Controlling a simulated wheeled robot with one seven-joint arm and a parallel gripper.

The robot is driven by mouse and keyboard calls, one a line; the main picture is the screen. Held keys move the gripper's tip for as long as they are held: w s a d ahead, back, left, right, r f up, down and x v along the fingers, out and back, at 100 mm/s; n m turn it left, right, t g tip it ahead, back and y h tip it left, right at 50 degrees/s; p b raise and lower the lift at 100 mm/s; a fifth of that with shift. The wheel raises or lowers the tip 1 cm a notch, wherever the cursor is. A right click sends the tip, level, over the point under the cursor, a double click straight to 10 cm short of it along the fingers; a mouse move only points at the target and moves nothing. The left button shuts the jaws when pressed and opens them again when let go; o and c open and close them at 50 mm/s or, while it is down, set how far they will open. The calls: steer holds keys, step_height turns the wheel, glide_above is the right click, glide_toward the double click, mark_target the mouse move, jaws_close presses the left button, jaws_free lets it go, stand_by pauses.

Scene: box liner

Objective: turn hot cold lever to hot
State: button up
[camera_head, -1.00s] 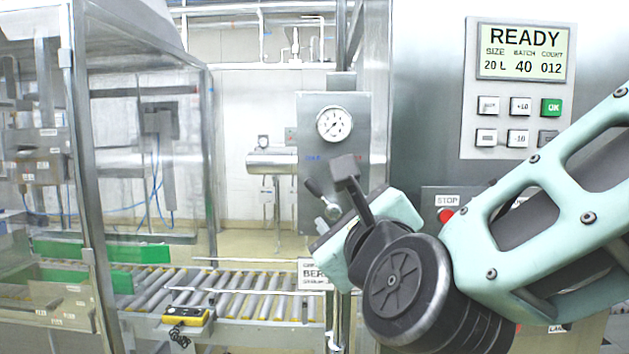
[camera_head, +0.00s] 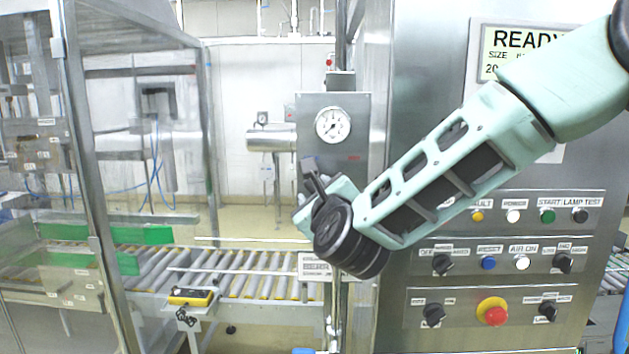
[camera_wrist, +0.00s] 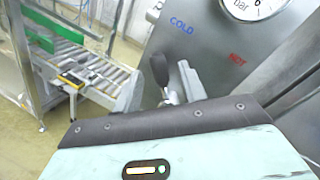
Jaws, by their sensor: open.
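The hot cold lever (camera_wrist: 160,72) has a dark knob and a grey stem in the wrist view. It points toward the side of the blue COLD mark (camera_wrist: 181,25), away from the red HOT mark (camera_wrist: 237,59). My gripper (camera_wrist: 158,88) is open, with one finger on each side of the lever. I cannot tell whether either finger touches it. In the head view my gripper (camera_head: 305,205) is in front of the grey gauge panel (camera_head: 348,107), and my wrist hides the lever there.
A round pressure gauge (camera_head: 333,125) sits on the panel above the lever. A control cabinet (camera_head: 430,90) with buttons and knobs stands at right. A roller conveyor (camera_head: 240,285) with a yellow pendant (camera_head: 191,297) runs below at left, beside a glass-walled enclosure (camera_head: 90,150).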

steer(key=shift+w+a, duration=0.15)
steer(key=shift+w, duration=0.45)
jaws_close()
steer(key=shift+f+b, duration=0.15)
steer(key=shift+b, duration=0.6)
steer(key=d+m+t+h+b, duration=0.1)
steer(key=d+m+b, duration=0.2)
steer(key=m+b, duration=0.6)
steer(key=d+m+t+h+b, duration=0.2)
steer(key=m+b, duration=0.7)
steer(key=b, duration=2.3)
steer(key=shift+s+d+f+h+b, duration=0.15)
steer(key=shift+d+f+h+b, duration=0.2)
steer(key=shift+d, duration=1)
